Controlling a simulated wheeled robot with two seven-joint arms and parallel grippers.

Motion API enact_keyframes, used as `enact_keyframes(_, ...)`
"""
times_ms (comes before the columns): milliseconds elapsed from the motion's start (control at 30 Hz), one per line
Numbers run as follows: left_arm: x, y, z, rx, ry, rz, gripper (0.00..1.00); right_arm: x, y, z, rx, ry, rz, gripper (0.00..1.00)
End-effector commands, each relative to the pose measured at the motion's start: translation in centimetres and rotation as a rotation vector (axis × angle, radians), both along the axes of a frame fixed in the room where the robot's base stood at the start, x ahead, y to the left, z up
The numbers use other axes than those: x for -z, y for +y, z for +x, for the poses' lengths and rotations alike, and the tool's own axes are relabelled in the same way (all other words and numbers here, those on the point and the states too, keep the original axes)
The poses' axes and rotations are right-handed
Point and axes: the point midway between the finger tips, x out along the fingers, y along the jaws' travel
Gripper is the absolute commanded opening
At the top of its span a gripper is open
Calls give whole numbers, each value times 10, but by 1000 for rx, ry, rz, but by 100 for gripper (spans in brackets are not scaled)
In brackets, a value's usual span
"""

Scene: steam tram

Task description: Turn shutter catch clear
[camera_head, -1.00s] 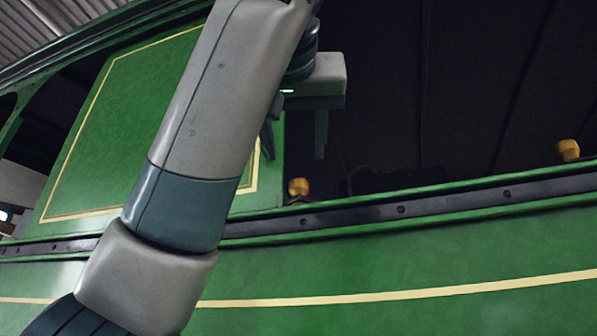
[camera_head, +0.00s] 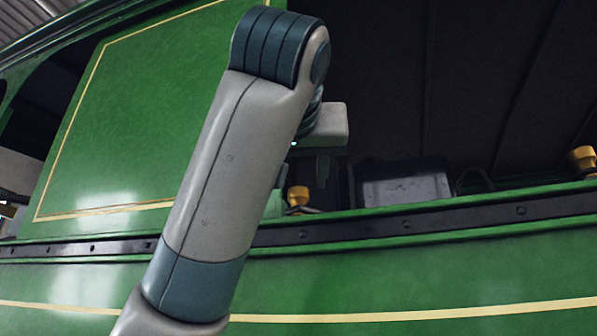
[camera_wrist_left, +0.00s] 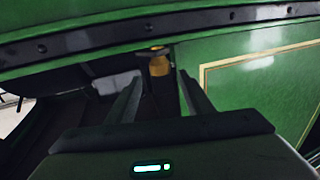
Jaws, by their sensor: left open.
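A small brass-coloured catch (camera_head: 298,196) stands at the ledge, by the lower right corner of the green panel. A similar brass piece (camera_head: 583,158) stands farther right on the ledge. My left gripper (camera_head: 300,182) is open, with its fingers close to the nearer catch. In the left wrist view the catch (camera_wrist_left: 159,64) shows ahead, between the open fingers (camera_wrist_left: 160,80) and near their tips. I see no contact, and the exact gap cannot be told. My left forearm hides part of the panel. My right gripper is not in view.
The green panel (camera_head: 130,130) has a cream outline. A dark riveted rail (camera_head: 400,223) runs along the green tram side below the opening. A grey box-like shape (camera_head: 405,188) sits inside the dark opening.

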Motion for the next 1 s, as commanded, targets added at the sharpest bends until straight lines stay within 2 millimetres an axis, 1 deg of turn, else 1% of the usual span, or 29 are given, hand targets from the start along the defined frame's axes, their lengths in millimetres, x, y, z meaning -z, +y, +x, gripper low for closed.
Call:
enact_keyframes(33,-4,0,6,0,2,0,47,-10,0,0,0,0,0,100)
enact_keyframes(100,-4,0,13,0,2,-1,47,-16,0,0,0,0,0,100)
enact_keyframes(300,-2,-1,34,-1,1,-1,47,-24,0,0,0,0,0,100)
enact_keyframes(500,0,-2,41,0,0,0,47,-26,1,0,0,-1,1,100)
enact_keyframes(733,0,-2,41,0,0,0,47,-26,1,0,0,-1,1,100)
enact_keyframes(767,0,-2,41,0,0,-1,45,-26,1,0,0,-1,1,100)
enact_keyframes(800,0,-2,41,0,0,-1,35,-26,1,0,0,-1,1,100)
enact_keyframes(867,0,-2,41,0,0,-1,21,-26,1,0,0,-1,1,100)
enact_keyframes(900,0,-2,41,0,0,-1,11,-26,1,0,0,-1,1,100)
enact_keyframes(933,0,-2,41,0,0,-1,6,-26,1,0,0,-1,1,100)
enact_keyframes(1000,0,-2,41,0,0,-1,6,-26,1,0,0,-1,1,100)
